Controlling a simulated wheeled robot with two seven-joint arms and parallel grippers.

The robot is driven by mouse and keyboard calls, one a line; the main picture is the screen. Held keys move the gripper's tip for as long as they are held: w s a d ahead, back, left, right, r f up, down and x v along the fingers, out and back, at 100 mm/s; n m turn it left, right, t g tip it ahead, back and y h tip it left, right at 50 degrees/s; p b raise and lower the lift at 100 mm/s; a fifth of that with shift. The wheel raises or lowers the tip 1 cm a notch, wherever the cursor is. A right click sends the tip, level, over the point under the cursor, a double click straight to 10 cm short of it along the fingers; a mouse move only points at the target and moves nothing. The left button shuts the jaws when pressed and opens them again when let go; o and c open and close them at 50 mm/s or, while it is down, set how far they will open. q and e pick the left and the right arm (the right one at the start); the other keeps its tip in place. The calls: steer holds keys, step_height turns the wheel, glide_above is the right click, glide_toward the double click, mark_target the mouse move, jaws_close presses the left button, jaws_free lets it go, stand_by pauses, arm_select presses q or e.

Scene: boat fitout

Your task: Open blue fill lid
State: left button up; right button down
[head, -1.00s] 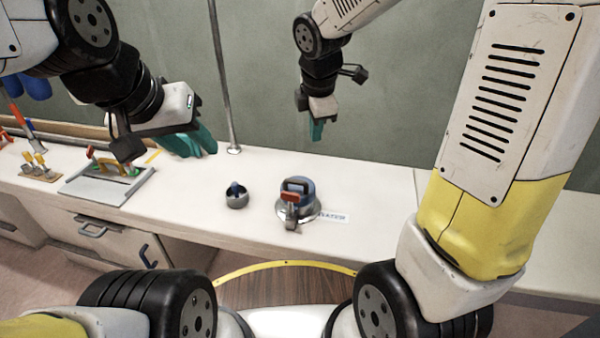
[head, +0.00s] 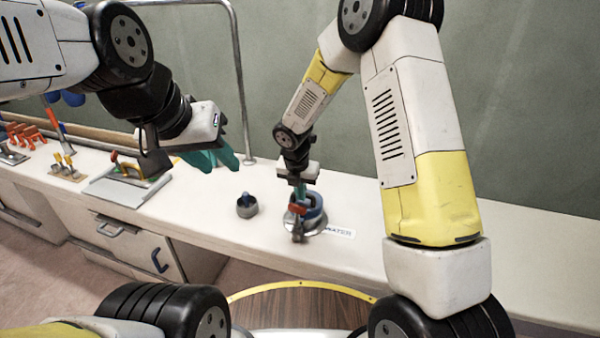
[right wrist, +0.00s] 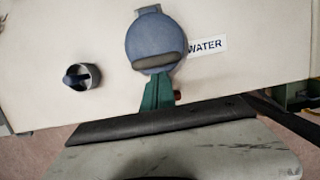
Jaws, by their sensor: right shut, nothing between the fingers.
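The blue fill lid (head: 316,211) sits on a round metal fitting on the white counter, beside a WATER label (head: 340,231). In the right wrist view the lid (right wrist: 152,36) is seen from above, with a dark grip bar near its lower edge; it looks closed. A red-orange part with a metal tab (head: 298,210) is at its front. My right gripper (head: 300,194) is shut and empty, pointing down at the lid. In the right wrist view its teal fingers (right wrist: 158,90) overlap the lid's lower edge; contact is unclear. My left gripper (head: 212,160) is open and empty above the counter.
A small grey cup with a blue knob (head: 247,205) stands left of the lid. A grey tray with tools (head: 125,185) lies further left. A metal pole (head: 240,90) rises behind. The counter right of the label is clear.

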steer(key=shift+x, duration=1.3)
steer(key=shift+r, duration=0.1)
